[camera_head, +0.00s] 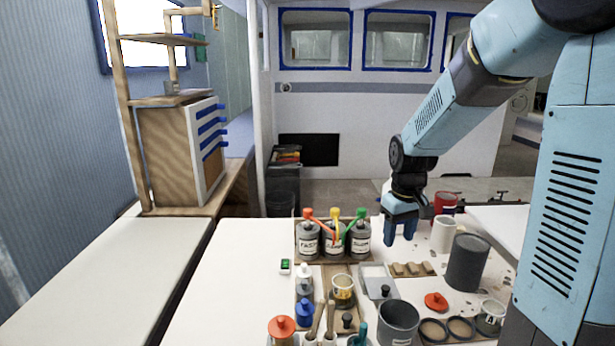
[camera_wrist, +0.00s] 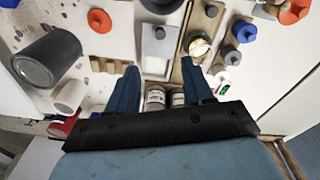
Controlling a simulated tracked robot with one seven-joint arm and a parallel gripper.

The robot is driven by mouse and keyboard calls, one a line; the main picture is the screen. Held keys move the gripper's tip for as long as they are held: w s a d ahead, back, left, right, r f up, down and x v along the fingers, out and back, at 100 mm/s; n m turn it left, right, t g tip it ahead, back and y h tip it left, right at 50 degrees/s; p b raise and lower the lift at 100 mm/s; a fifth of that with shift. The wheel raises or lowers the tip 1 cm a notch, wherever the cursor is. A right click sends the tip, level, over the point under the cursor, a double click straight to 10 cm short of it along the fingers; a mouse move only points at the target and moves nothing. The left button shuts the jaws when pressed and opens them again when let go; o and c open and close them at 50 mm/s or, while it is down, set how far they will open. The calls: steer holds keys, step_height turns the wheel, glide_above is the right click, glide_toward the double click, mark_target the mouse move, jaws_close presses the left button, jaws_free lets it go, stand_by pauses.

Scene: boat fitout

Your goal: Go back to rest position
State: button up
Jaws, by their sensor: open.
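My gripper (camera_head: 402,228) hangs from my light-blue arm, pointing down above the right part of the white workbench (camera_head: 215,290). In the head view its blue fingers are just right of three labelled bottles with orange, yellow and green tops (camera_head: 333,238). In the wrist view my gripper (camera_wrist: 160,88) has its two blue fingers spread wide apart with nothing held between them. Two of the labelled bottles (camera_wrist: 166,98) show beyond the gap between the fingers, partly hidden by the gripper's dark body.
A dark grey can (camera_head: 467,262), a white cup (camera_head: 443,234) and a red can (camera_head: 446,203) stand right of my gripper. Wooden blocks (camera_head: 412,269), a grey tray (camera_head: 377,281) and an open grey pot (camera_head: 398,322) are in front. The bench's left part is clear.

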steer(key=s+r+m+t, duration=0.2)
steer(key=s+r, duration=0.5)
steer(key=s, duration=0.3)
steer(key=s+r+m+t, duration=0.1)
steer(key=s+r+t, duration=0.1)
steer(key=s+r, duration=0.4)
steer(key=s, duration=0.5)
steer(key=shift+r+m+t, duration=0.3)
steer(key=shift+r+m, duration=0.1)
